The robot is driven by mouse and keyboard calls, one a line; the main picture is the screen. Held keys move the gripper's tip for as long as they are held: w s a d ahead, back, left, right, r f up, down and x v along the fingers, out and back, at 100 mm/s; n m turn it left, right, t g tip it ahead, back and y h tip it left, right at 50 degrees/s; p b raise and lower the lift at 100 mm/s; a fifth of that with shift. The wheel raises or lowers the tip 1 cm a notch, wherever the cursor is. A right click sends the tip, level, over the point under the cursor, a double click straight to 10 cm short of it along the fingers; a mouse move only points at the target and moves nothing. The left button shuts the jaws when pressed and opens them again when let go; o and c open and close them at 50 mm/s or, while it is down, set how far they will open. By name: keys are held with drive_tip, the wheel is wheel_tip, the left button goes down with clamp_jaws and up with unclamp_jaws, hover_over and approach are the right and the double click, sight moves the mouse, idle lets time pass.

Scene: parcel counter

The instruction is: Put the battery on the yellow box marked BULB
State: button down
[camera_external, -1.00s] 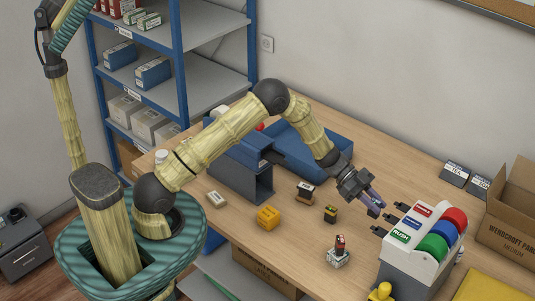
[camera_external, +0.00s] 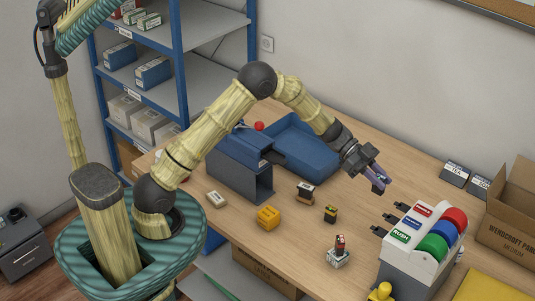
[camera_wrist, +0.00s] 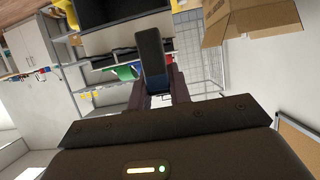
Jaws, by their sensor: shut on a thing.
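My gripper (camera_external: 379,183) is raised above the right part of the counter, behind the label dispenser. It is shut on a dark block (camera_wrist: 152,50), which shows between the fingers in the wrist view. I cannot make out any marking on it, so I cannot tell whether it is the battery. A small yellow box (camera_external: 267,217) sits on the counter, left of the gripper and nearer the front. Its dark marking is too small to read. A small black and yellow item (camera_external: 331,213) stands to its right.
A dispenser with red, blue and green rolls (camera_external: 425,237) stands at the right. A blue tray (camera_external: 310,150) lies behind a blue machine (camera_external: 238,168). A small dark-topped item (camera_external: 305,192), a red-topped white item (camera_external: 338,255) and a pale box (camera_external: 216,199) stand around. An open carton (camera_external: 510,215) is far right.

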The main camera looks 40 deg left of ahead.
sight(380, 176)
wheel_tip(380, 176, up, 15)
drive_tip(key=s+a+n+t+p, duration=0.25)
drive_tip(key=a+p, duration=0.25)
drive_tip(key=a, duration=1.3)
drive_tip(key=s+a+n+t+p, duration=0.25)
drive_tip(key=s+a+p, duration=0.25)
drive_tip(key=s+a, duration=0.65)
wheel_tip(380, 176, down, 11)
drive_tip(key=s+d, duration=0.1)
drive_tip(key=s, duration=0.1)
drive_tip(key=shift+d+y, duration=0.25)
drive_tip(key=shift+y, duration=0.15)
drive_tip(key=shift+f, duration=0.15)
wheel_tip(380, 176, down, 14)
drive_tip(key=shift+f+p, duration=0.1)
drive_tip(key=shift+p, duration=0.55)
